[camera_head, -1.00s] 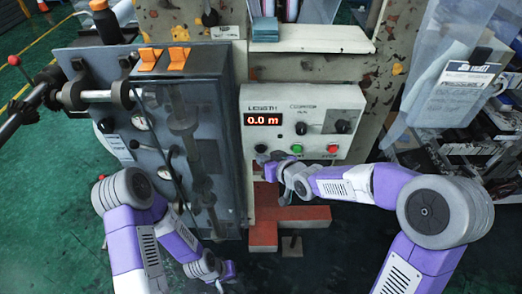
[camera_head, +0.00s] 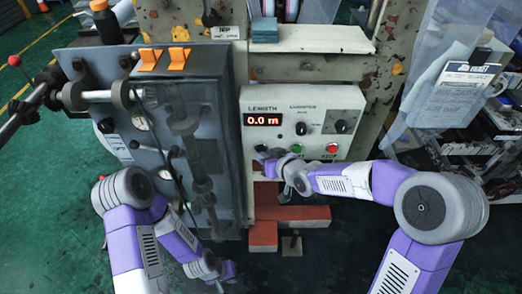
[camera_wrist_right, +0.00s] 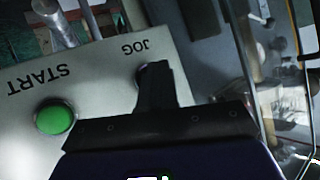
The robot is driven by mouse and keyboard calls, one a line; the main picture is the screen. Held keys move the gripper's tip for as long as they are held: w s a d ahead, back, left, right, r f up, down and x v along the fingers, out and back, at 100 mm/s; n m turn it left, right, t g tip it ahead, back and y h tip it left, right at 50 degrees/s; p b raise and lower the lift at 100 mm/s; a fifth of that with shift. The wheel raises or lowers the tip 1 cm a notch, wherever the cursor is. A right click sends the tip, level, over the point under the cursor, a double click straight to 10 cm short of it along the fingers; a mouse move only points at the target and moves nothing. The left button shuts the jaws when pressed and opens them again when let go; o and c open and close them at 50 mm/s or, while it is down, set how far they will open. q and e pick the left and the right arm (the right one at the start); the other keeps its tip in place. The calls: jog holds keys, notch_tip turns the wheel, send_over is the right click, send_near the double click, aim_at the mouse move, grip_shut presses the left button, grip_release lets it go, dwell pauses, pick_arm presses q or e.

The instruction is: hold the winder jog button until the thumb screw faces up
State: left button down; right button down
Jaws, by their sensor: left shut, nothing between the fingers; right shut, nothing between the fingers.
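The control box (camera_head: 259,97) shows a LENGTH readout (camera_head: 263,120) of 0.0 m. My right gripper (camera_head: 266,157) is shut at the box's lower left corner. In the right wrist view its closed fingertips (camera_wrist_right: 155,72) are over the spot just under the JOG label. They hide nearly all of the jog button, so I cannot tell whether it is pressed. The winder shaft (camera_head: 98,94) with its collars runs at the left. I cannot make out the thumb screw on it. My left gripper (camera_head: 228,272) is low, below the grey cabinet, empty and shut.
The green START button (camera_wrist_right: 54,118) is beside the fingers, and the red stop button (camera_head: 332,148) is farther right. The grey cabinet (camera_head: 75,60) with a clear cover stands left of the box. Red blocks (camera_head: 303,214) lie below. A clipboard sheet (camera_head: 452,92) hangs at the right.

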jog(key=shift+w, duration=0.4)
dwell(1.2)
dwell(1.6)
jog(key=shift+s+b, duration=0.45)
jog(key=shift+s, duration=0.5)
jog(key=s+b, duration=0.2)
jog(key=s, duration=0.3)
